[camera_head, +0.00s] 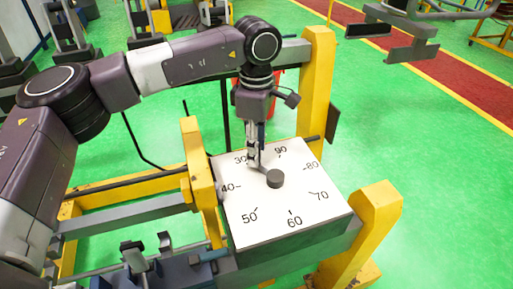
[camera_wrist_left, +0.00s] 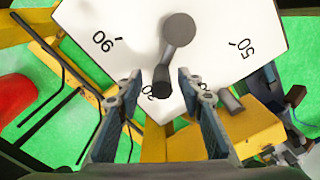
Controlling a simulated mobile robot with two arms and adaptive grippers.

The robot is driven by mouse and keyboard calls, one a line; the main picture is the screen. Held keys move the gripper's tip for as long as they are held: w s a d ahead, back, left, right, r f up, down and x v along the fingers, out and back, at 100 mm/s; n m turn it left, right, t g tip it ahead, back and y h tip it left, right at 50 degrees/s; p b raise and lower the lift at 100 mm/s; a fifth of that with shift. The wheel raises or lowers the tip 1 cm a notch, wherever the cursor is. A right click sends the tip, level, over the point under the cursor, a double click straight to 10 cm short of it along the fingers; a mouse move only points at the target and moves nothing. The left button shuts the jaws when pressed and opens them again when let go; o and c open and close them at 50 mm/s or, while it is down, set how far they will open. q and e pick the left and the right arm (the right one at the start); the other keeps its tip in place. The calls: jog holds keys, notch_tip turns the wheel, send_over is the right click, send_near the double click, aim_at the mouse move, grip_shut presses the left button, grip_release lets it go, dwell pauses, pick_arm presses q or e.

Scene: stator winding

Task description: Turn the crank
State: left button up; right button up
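The crank (camera_head: 275,179) is a dark grey arm with a round hub, mounted on a white dial plate (camera_head: 265,220) marked with numbers. In the left wrist view the crank hub (camera_wrist_left: 179,30) is at top centre, and the upright crank handle (camera_wrist_left: 161,80) points toward the partly covered number near 30. My left gripper (camera_head: 253,160) reaches down from above over the handle end. In the left wrist view its two fingers are apart, one on each side of the handle, with visible gaps. My right gripper is not in view.
A yellow frame (camera_head: 317,85) with posts surrounds the dial box. A blue-grey fixture (camera_head: 150,272) sits at lower left. A red object (camera_wrist_left: 15,100) stands behind the frame. Green floor is open to the right.

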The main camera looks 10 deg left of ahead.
pick_arm(q)
notch_tip(320, 180, up, 12)
dwell(0.6)
